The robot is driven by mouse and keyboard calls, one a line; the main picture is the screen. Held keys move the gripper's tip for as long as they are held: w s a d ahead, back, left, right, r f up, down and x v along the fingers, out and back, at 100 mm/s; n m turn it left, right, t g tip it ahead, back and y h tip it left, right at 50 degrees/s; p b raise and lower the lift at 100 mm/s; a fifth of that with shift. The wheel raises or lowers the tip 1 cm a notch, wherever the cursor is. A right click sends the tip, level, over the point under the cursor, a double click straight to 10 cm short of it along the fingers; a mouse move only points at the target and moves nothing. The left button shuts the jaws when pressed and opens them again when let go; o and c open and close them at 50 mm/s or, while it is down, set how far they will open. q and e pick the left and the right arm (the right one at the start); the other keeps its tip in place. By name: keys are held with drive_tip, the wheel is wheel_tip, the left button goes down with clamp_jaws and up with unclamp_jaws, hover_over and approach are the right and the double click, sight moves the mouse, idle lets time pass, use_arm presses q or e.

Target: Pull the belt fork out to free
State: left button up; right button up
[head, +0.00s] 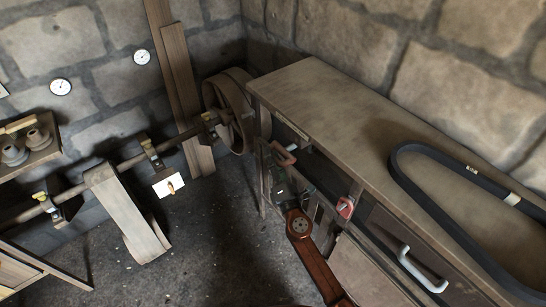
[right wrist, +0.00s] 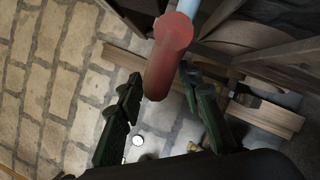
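A red handle (head: 285,154), which looks like the grip of the belt fork, sticks out at the bench's near side. In the right wrist view the red cylindrical handle (right wrist: 167,50) sits on a pale blue-grey rod (right wrist: 210,12). My right gripper (head: 281,181) is just below the handle in the head view. In the right wrist view its green fingers (right wrist: 161,82) are spread, one on each side of the handle's end, with gaps visible. I cannot tell how deep the handle lies between them. The fork's far end is hidden. My left gripper is not in view.
The wooden bench (head: 310,90) carries a black belt (head: 405,175). A second red part (head: 345,207) and a white handle (head: 420,270) are on its front. A shaft with a large pulley (head: 228,110) and a hanging flat belt (head: 122,210) is at left. Floor between is clear.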

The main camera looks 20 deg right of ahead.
drive_tip(key=shift+c, duration=0.6)
clamp_jaws()
